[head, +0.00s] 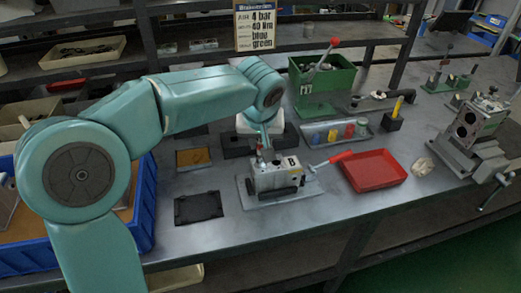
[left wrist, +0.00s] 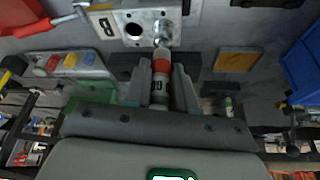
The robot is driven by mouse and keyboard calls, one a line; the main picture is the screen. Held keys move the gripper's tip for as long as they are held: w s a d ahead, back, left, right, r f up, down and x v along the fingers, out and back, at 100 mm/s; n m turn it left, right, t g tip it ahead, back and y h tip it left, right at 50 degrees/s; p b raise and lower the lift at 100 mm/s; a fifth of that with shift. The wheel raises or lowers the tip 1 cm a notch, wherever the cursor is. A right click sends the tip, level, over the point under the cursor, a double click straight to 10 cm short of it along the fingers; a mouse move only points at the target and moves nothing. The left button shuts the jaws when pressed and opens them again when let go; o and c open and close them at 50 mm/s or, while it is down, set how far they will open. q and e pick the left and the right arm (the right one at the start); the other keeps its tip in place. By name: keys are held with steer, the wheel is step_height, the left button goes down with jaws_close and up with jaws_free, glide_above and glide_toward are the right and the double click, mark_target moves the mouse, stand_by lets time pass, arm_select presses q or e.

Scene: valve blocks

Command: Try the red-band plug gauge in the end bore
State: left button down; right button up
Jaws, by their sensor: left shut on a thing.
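The valve block (head: 275,178) is a pale metal block marked "B" on a grey plate on the bench. My left gripper (head: 264,138) comes down over its back left part. In the left wrist view my left gripper (left wrist: 161,88) is shut on the red-band plug gauge (left wrist: 161,66), a grey pin with a red band. The gauge's far end points at the block's face (left wrist: 146,20) beside a dark round bore (left wrist: 133,29). I cannot tell whether its tip is in a bore or only in front of the block. My right gripper is not in view.
A red tray (head: 372,170) lies right of the block, with a red-handled lever (head: 333,160) between. A grey tray of coloured pieces (head: 335,132) and a green bin (head: 322,78) stand behind. A black mat (head: 198,207) lies left. A vise (head: 470,135) stands far right.

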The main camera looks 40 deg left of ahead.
arm_select(q)
steer(key=shift+r, duration=0.2)
step_height(320, 180, up, 7)
steer(key=p, duration=0.6)
stand_by(0.5)
